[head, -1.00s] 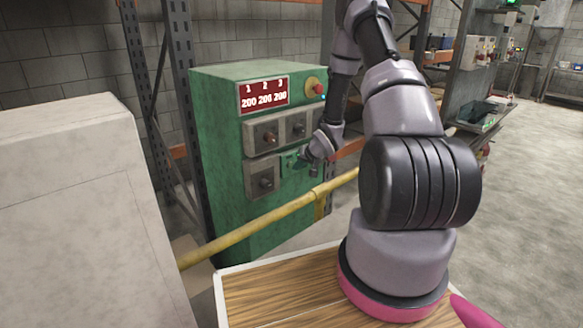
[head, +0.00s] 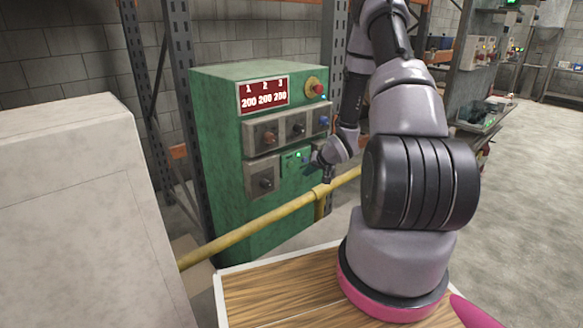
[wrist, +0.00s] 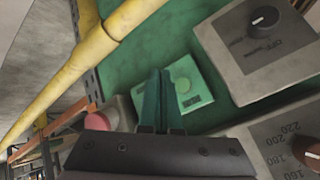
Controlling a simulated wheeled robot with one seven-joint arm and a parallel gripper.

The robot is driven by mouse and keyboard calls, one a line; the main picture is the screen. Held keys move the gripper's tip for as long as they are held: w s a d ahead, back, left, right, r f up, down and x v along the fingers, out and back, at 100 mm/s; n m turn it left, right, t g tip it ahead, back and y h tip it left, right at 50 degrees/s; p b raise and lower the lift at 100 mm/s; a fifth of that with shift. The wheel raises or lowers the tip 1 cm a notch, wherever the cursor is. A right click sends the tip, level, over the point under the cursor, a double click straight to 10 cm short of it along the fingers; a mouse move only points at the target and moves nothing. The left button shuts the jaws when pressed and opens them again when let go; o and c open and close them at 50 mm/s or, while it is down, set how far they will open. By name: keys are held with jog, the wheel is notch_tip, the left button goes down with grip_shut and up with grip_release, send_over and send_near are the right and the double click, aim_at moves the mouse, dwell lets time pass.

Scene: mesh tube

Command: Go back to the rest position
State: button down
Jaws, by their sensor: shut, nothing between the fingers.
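My arm rises from its pink-ringed base at the right of the head view and reaches toward the green control cabinet (head: 222,165).
A yellow rail (head: 260,226) runs across in front of the cabinet, below my gripper. Grey knob boxes (head: 262,180) stick out from the cabinet. A red display (head: 263,95) reads 200 three times. A pale block (head: 80,220) stands at left. The floor at right is open.

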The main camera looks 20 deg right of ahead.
dwell(0.3)
jog(key=s+r+h, duration=0.2)
jog(key=s+r, duration=0.1)
jog(key=r, duration=1)
jog(key=s+r+h, duration=0.1)
jog(key=s+r, duration=0.1)
jog(key=r, duration=1.2)
jog(key=s+a+r+y, duration=0.1)
jog(key=s+a+r, duration=0.3)
jog(key=s, duration=0.4)
jog(key=s+a+r, duration=0.4)
jog(key=s+r, duration=0.2)
jog(key=s, duration=0.3)
jog(key=s+a+r+g+y, duration=0.1)
jog(key=s+a+r, duration=0.2)
jog(key=s+r, duration=0.3)
jog(key=s, duration=0.2)
jog(key=shift+s+a+y, duration=0.3)
jog(key=shift+s+a, duration=0.05)
jog(key=shift+a, duration=0.05)
jog(key=shift+r, duration=0.1)
